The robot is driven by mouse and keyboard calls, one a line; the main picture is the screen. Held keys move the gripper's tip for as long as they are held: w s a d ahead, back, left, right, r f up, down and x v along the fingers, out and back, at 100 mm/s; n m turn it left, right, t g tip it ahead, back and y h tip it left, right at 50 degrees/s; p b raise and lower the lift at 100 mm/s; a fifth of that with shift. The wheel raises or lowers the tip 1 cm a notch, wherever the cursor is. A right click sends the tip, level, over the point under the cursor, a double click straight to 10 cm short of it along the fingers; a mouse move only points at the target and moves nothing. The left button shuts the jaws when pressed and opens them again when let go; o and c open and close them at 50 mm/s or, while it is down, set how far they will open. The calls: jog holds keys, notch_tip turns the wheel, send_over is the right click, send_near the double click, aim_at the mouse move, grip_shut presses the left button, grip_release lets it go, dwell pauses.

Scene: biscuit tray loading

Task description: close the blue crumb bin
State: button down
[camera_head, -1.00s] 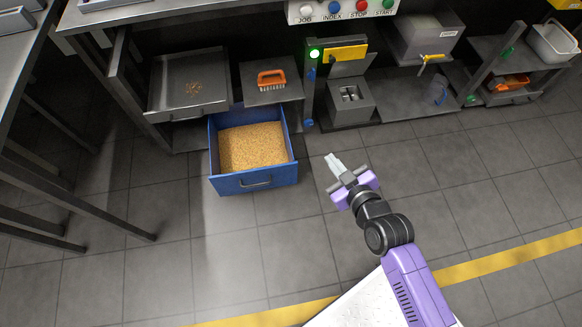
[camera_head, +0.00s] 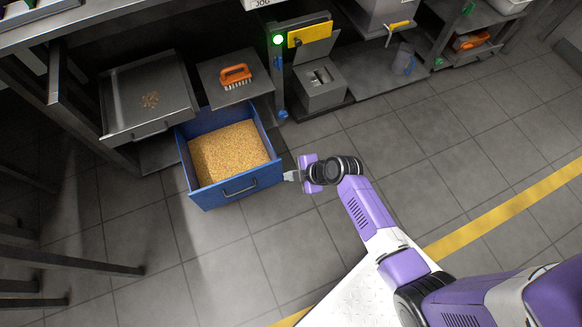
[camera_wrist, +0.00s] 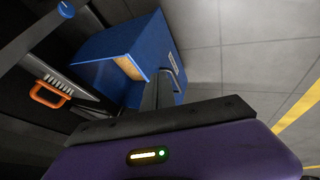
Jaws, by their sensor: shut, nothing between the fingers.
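The blue crumb bin (camera_head: 205,192) is pulled out like a drawer from under the bench, open on top and full of tan crumbs (camera_head: 230,150). A dark handle (camera_head: 240,186) sits on its front panel. The bin also shows in the wrist view (camera_wrist: 105,42), with a small part of the crumbs visible. My gripper (camera_head: 290,176) is shut and empty, at the right end of the bin's front panel. In the wrist view, my fingers (camera_wrist: 158,90) overlap the bin; I cannot tell whether they touch it.
A grey tray (camera_head: 130,115) with a few crumbs is left of the bin. An orange brush (camera_head: 235,75) lies on a shelf behind it. A post with a green light (camera_head: 278,40) and a grey box (camera_head: 320,88) stand to the right. The floor before the bin is clear.

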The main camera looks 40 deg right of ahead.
aim_at(269, 168)
jog(key=shift+w+f+b, duration=0.55)
jog(key=shift+w+f, duration=0.35)
jog(key=shift+w, duration=0.35)
jog(key=shift+w+f+b, duration=0.6)
jog(key=shift+w+f, duration=0.25)
jog(key=shift+w, duration=0.4)
jog(key=shift+w+f+b, duration=0.55)
jog(key=shift+w+f, duration=0.35)
jog(key=shift+w, duration=0.35)
